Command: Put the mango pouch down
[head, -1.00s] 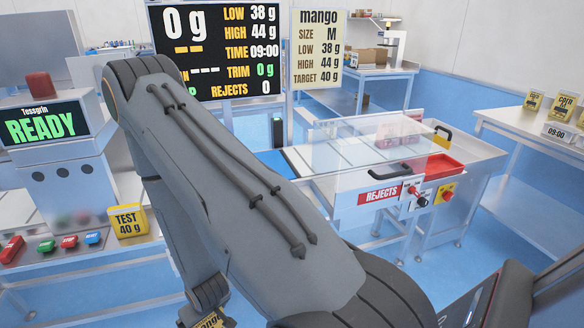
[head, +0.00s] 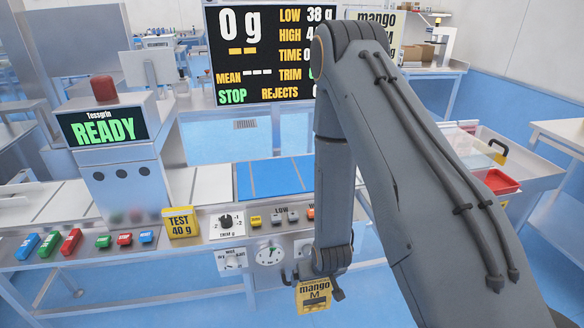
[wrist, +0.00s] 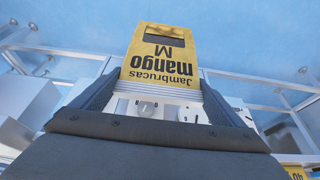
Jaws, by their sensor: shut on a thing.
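The mango pouch (head: 313,296) is yellow with a dark "mango M" print. It hangs below my gripper (head: 318,277) in the head view, in front of the machine's front panel. In the wrist view the pouch (wrist: 160,62) is held between the two fingers of my gripper (wrist: 158,96), its print upside down. The gripper is shut on it, and blue floor shows beyond the pouch. The blue weighing section (head: 275,178) of the conveyor top lies behind and above the pouch in the head view, partly hidden by my arm.
A yellow TEST 40 g block (head: 181,223) stands at the machine's front edge. The machine head (head: 112,150) reads READY. Several coloured pouches or blocks (head: 48,244) and buttons line the left front. The scale display (head: 258,55) reads 0 g. A red bin (head: 497,182) is at right.

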